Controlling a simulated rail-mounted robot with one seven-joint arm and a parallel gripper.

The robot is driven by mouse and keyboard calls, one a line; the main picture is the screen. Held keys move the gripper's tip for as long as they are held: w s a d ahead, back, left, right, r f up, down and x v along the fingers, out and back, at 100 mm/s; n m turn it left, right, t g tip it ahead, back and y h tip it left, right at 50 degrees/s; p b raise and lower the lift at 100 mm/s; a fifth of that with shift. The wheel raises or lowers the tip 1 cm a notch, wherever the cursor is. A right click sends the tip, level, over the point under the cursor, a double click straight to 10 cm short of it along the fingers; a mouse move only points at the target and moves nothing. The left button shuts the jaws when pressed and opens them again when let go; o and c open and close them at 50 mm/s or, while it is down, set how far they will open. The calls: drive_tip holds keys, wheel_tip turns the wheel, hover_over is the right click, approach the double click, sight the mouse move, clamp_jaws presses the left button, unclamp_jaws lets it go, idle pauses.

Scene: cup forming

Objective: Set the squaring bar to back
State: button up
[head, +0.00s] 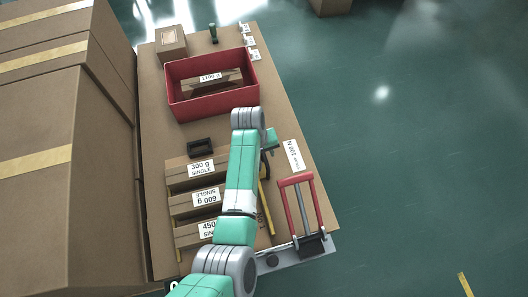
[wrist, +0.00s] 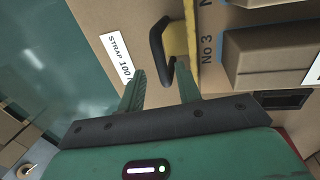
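The squaring bar is a yellow bar (head: 266,207) beside the board compartments, partly hidden by my arm in the head view. In the wrist view the yellow bar (wrist: 181,35) carries a black loop handle (wrist: 157,42). My gripper (head: 268,148) is above the table by the bar's far end. In the wrist view my gripper (wrist: 161,72) is open, its fingers apart, with the handle's near end showing between the fingertips. I cannot tell whether either finger touches the handle or bar.
A "STRAP 100 N" label (head: 293,155) lies beside the bar. A red-armed press frame (head: 302,205) stands at the near right edge. A red bin (head: 213,111) and small box (head: 171,43) stand at the far end. Labelled cardboard compartments (head: 180,183) lie left of my arm. Large cartons (head: 40,150) border the left.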

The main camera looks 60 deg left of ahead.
wheel_tip(320, 180, up, 7)
drive_tip(key=s+p, duration=0.1)
drive_tip(key=p, duration=0.2)
drive_tip(key=shift+s+a+r, duration=0.15)
drive_tip(key=shift+s+a, duration=0.05)
